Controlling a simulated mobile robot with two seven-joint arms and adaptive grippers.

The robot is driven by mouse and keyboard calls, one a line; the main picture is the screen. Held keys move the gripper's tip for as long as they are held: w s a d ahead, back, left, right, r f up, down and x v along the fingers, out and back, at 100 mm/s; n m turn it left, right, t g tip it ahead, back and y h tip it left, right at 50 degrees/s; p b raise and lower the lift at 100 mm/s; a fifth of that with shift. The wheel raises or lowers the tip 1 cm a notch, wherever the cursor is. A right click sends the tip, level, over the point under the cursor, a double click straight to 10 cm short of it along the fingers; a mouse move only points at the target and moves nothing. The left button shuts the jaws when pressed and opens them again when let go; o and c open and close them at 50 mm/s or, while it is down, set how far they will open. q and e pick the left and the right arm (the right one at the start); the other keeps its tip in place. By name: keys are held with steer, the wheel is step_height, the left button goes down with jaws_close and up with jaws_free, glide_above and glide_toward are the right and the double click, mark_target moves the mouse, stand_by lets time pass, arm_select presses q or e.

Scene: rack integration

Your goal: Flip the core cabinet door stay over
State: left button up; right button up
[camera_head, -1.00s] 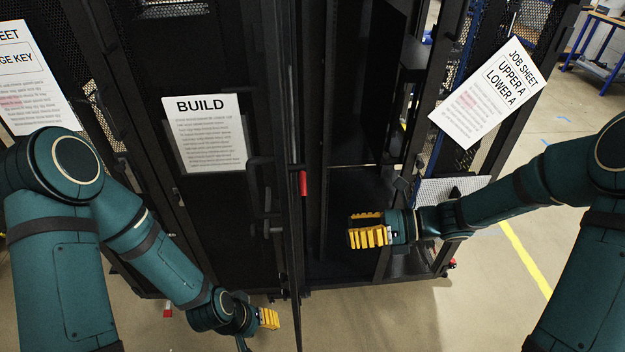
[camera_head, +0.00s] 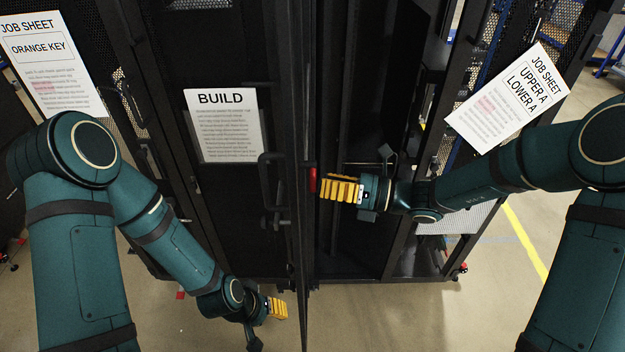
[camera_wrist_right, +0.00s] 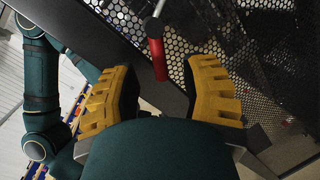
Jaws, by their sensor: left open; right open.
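The door stay (camera_wrist_right: 159,58) shows in the right wrist view as a red grip on a thin metal rod. Its red part also shows in the head view (camera_head: 313,180), by the near edge of the core cabinet door (camera_head: 300,240). My right gripper (camera_head: 328,186) is open, with its yellow fingers just right of the red part. In the wrist view the red grip lies between and beyond the two open fingers; contact cannot be told. My left gripper (camera_head: 284,308) is open and empty, low beside the door. The stay's far end is hidden.
A BUILD sheet (camera_head: 223,125) hangs on the mesh door. Job sheets hang on the left (camera_head: 50,65) and right (camera_head: 508,97) cabinets. Dark rack posts and the open cabinet interior (camera_head: 365,240) surround my right gripper. The floor (camera_head: 390,315) in front is clear.

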mark_target(312, 182)
steer(key=shift+x, duration=1.65)
jaws_close()
